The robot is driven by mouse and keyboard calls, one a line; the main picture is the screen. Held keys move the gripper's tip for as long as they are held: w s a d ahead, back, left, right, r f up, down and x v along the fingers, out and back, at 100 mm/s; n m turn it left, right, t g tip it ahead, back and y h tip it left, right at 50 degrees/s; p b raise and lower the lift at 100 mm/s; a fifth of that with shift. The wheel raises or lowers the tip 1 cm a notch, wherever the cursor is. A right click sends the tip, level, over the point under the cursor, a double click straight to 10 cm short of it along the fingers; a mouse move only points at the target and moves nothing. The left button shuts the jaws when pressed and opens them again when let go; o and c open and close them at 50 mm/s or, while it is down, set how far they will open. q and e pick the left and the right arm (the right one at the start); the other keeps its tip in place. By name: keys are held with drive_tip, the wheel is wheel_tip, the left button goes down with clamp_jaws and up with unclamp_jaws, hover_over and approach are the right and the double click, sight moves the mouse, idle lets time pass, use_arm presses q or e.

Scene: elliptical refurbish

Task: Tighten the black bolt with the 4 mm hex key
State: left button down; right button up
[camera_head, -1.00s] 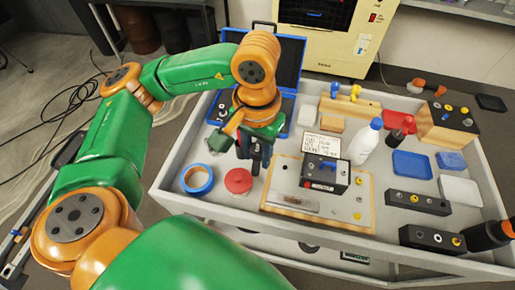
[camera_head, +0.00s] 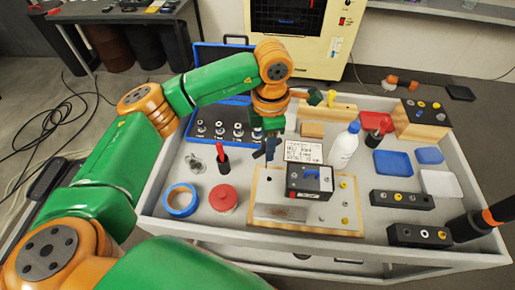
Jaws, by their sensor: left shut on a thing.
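I cannot pick out the black bolt for certain.
A white note card (camera_head: 304,151) stands behind the block. A blue tape roll (camera_head: 180,200), a red round tin (camera_head: 223,198) and a red-handled tool (camera_head: 222,156) lie left of the board. A white bottle (camera_head: 343,148) and black bolt blocks (camera_head: 402,200) are at the right.

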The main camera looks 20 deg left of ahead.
use_arm(q)
drive_tip(key=n, duration=0.2)
drive_tip(key=w+n, duration=0.1)
drive_tip(key=n, duration=0.1)
drive_tip(key=f+n, duration=0.1)
drive_tip(key=n, duration=0.1)
drive_tip(key=shift+w+d, duration=0.15)
drive_tip(key=shift+w, duration=0.1)
wheel_tip(320, 180, down, 8)
drive_tip(key=w+n+b, duration=0.1)
drive_tip(key=n+b, duration=0.2)
drive_tip(key=b, duration=0.2)
drive_tip(key=shift+f+b, duration=0.15)
drive_tip(key=shift+b, duration=0.25)
drive_tip(key=shift+w, duration=0.15)
drive_tip(key=n+p, duration=0.2)
drive_tip(key=n, duration=1.4)
